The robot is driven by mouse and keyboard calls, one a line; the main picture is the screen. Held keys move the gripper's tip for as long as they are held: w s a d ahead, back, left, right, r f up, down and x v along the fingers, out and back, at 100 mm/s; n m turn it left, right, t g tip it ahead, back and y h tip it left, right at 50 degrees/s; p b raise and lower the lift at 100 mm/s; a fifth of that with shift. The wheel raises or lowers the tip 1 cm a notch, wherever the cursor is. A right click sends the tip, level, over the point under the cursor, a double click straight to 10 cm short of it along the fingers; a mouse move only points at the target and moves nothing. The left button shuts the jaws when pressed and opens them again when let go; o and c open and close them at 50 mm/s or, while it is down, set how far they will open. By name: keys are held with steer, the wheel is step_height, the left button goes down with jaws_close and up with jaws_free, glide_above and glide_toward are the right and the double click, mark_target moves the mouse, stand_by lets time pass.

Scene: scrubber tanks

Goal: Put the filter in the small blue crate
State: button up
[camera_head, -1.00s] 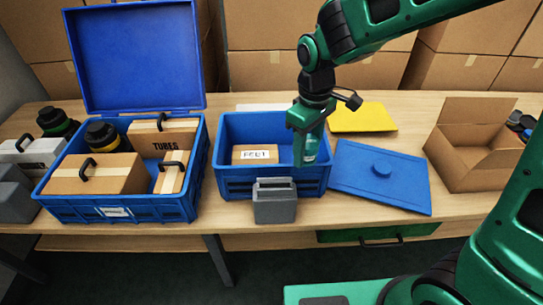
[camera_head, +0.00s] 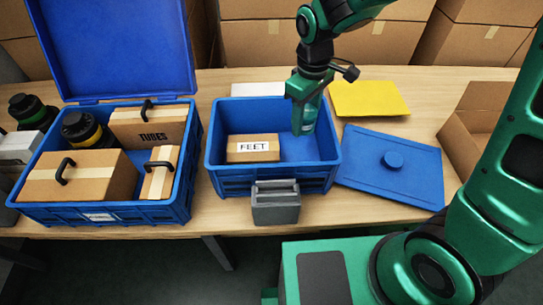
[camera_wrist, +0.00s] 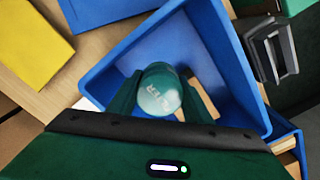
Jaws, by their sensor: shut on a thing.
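The filter (camera_head: 304,118) is a small green cylinder with pale lettering on its end. My gripper (camera_head: 305,98) is shut on it, and the filter hangs over the right part of the small blue crate (camera_head: 275,180). In the wrist view, the filter (camera_wrist: 160,88) sits between the two fingers of my gripper (camera_wrist: 160,98), within the outline of the blue crate (camera_wrist: 225,45). The filter's lower end shows against the crate's inside; I cannot tell whether it touches the floor. A cardboard box labelled "FEET" (camera_head: 253,148) lies in the crate's left half.
A grey container (camera_head: 275,205) stands at the crate's front wall. A blue lid (camera_head: 400,185) lies to the right, with a yellow sheet (camera_head: 370,98) behind. A large open blue crate (camera_head: 130,212) with boxes stands left. An open cardboard box (camera_head: 478,125) is at the far right.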

mark_target(299, 159)
step_height(299, 159, down, 14)
steer(key=shift+r, duration=0.15)
stand_by(0.5)
steer(key=o, duration=1)
steer(key=shift+o, duration=0.2)
steer(key=shift+a, duration=0.1)
step_height(299, 159, up, 12)
steer(key=shift+r, duration=0.1)
